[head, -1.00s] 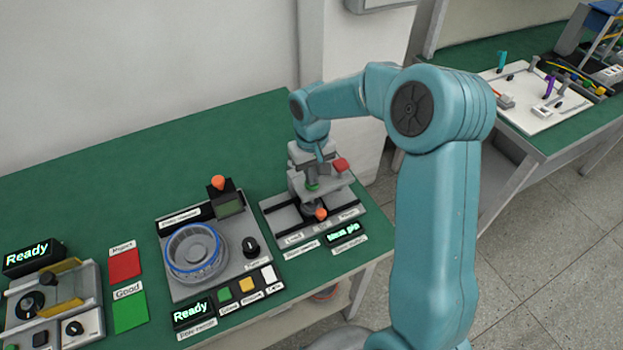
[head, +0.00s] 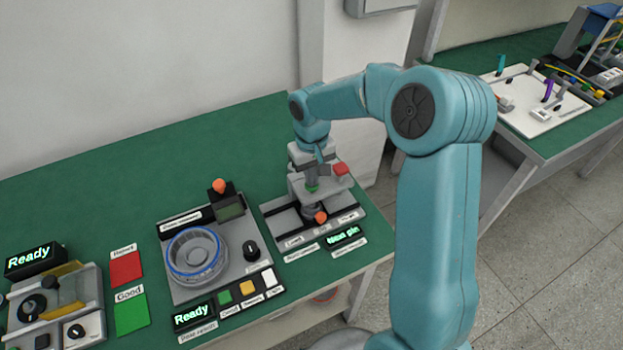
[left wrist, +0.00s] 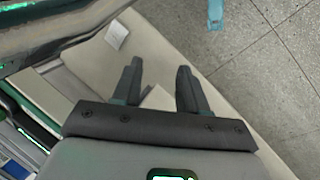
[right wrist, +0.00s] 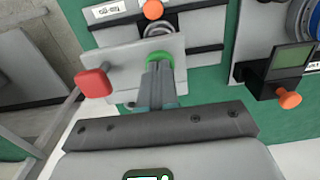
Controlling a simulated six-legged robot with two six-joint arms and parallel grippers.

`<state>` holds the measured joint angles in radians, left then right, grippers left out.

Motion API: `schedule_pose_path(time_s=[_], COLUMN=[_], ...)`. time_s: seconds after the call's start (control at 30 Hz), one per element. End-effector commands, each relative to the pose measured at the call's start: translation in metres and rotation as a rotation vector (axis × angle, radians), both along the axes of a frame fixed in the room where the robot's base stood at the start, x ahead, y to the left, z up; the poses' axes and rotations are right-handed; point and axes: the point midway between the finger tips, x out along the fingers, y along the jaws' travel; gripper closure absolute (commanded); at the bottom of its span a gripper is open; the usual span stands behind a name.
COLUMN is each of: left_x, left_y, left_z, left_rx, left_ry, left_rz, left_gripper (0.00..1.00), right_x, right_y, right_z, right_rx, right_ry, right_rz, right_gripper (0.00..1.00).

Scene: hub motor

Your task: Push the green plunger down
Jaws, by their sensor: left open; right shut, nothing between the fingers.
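The green plunger (right wrist: 160,58) shows in the right wrist view, set in the grey plate of the press station (right wrist: 118,62). In the head view a little of the green plunger (head: 312,188) shows under my right gripper (head: 314,172). The right gripper (right wrist: 158,70) is shut and empty, with its fingertips at the plunger top; they overlap it in the picture, and I cannot tell whether they press on it. My left gripper (left wrist: 158,75) is open and empty over a pale surface and floor, away from the press.
A red knob (head: 341,168) sticks out beside the plunger. An orange knob (head: 320,217) is at the front of the press. The winding-type station with a blue-rimmed ring (head: 194,252) stands to the left. The green table (head: 110,185) is clear behind it.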

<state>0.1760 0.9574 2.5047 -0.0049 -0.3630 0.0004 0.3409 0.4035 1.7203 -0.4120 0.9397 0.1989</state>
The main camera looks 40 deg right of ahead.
Motion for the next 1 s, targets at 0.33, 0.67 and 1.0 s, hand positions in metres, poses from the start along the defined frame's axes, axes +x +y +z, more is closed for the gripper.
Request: schedule_pose_path(time_s=[0.33, 0.67, 1.0], left_x=[0.000, 0.000, 0.000], left_y=[0.000, 0.000, 0.000], left_z=[0.026, 0.047, 0.049], left_rx=[0.000, 0.000, 0.000], left_ry=[0.000, 0.000, 0.000], left_rz=[0.000, 0.000, 0.000], left_gripper=[0.57, 0.57, 0.57], right_x=[0.000, 0.000, 0.000], right_y=[0.000, 0.000, 0.000], right_z=[0.036, 0.065, 0.068], right_rx=[-0.001, 0.000, 0.000], right_ry=[-0.002, -0.001, -0.001], right_rz=[0.000, 0.000, 0.000], right_gripper=[1.00, 1.00, 1.00])
